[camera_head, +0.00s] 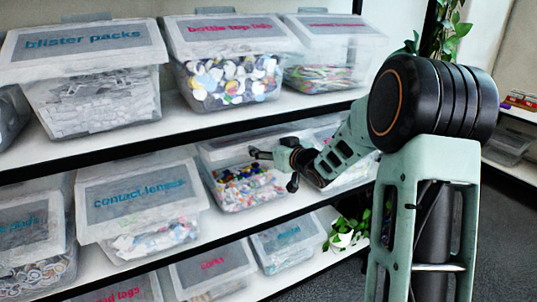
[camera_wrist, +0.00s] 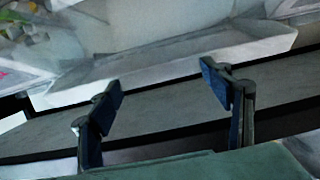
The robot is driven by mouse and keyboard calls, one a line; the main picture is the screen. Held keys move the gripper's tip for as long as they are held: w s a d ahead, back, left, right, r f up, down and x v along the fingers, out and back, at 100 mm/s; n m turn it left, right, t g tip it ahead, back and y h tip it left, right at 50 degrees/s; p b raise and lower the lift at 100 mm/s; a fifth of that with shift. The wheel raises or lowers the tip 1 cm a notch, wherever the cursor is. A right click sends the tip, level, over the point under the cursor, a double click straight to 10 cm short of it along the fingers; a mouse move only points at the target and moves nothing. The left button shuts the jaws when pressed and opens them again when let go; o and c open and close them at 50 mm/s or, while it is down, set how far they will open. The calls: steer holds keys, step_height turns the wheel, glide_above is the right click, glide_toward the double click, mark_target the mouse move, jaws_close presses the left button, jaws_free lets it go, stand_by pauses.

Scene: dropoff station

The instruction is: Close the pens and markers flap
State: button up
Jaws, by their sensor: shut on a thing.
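On the middle shelf, a clear bin (camera_head: 240,187) of small coloured bits stands right of the contact lenses bin. No label is readable on it, so I cannot tell whether it is the pens and markers one. My gripper (camera_head: 262,153) is at its upper front. In the wrist view, my blue-padded fingers (camera_wrist: 162,85) stand apart at the lower edge of a pale translucent bin part (camera_wrist: 165,62), which may be a flap. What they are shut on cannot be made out. My forearm partly hides another bin (camera_head: 350,178) to the right.
Lidded bins labelled blister packs (camera_head: 95,105) and bottle top lids (camera_head: 235,45) stand on the shelf above. The contact lenses bin (camera_head: 140,200) is close left. The dark shelf edge (camera_head: 165,248) runs below. A potted plant (camera_head: 345,235) stands at the lower right.

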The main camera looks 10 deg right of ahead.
step_height(320, 180, down, 8)
steer(key=t+y+b, duration=0.1)
steer(key=t+b, duration=0.2)
steer(key=b, duration=1.3)
steer(key=shift+s+f+t, duration=0.25)
steer(key=shift+t, duration=0.15)
steer(key=f+b, duration=0.1)
steer(key=b, duration=0.1)
steer(key=f+b, duration=0.2)
steer(key=shift+w, duration=0.3)
steer(key=shift+w+a+f+b, duration=0.1)
steer(key=shift+w+f+b, duration=0.1)
steer(key=shift+f+b, duration=0.4)
steer(key=shift+w+a+f+b, duration=0.1)
steer(key=shift+w+f+b, duration=0.15)
steer(key=shift+f+b, duration=0.4)
steer(key=shift+w+a+f+b, duration=0.1)
steer(key=shift+w+f+b, duration=0.1)
steer(key=shift+f+b, duration=0.4)
steer(key=shift+f, duration=0.2)
steer(key=o, duration=1.7)
steer(key=shift+w, duration=0.2)
steer(key=shift+r, duration=0.2)
steer(key=shift+s, duration=0.15)
